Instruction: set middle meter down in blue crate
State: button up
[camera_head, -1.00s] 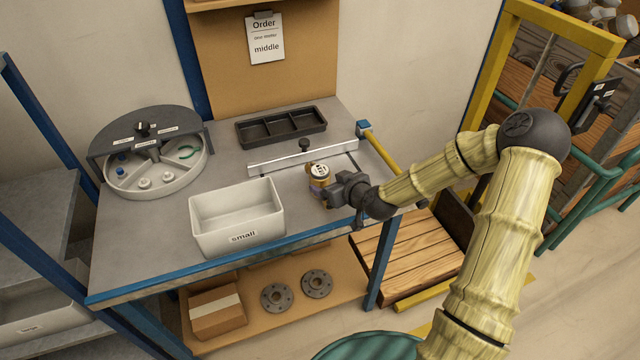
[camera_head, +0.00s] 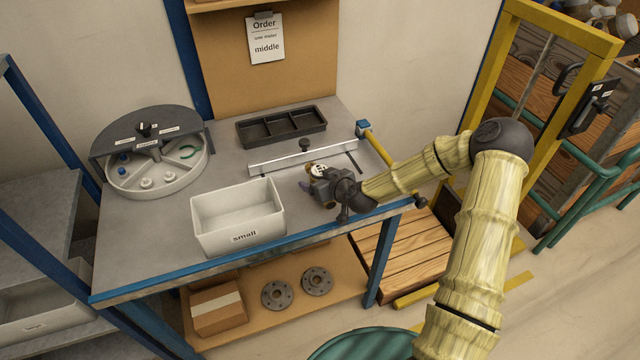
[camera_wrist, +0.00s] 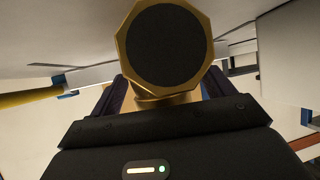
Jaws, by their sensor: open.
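A brass-coloured meter (camera_head: 318,170) with a pale dial stands on the bench by the white rail, partly hidden by my gripper. In the wrist view the meter (camera_wrist: 168,45) shows a brass octagonal rim and a dark round face. My gripper (camera_head: 311,182) is open at the meter, low over the bench. In the wrist view its dark purple fingers stand on both sides of the meter's lower part; whether they touch it I cannot tell. An order sheet (camera_head: 265,40) on the back board reads "middle". I see no blue crate in these views.
A white bin (camera_head: 215,239) labelled "small" stands left of my gripper. A black three-compartment tray (camera_head: 282,139) lies behind the white rail (camera_head: 300,161). A round sorting tray (camera_head: 126,188) stands at the left. A yellow frame (camera_head: 490,75) rises at the right.

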jog(key=c, duration=1.7)
jog(key=shift+c, duration=0.2)
jog(key=shift+w+r, duration=0.1)
jog(key=shift+r, duration=0.05)
jog(key=shift+r+b, duration=0.45)
jog(key=shift+r, duration=4.5)
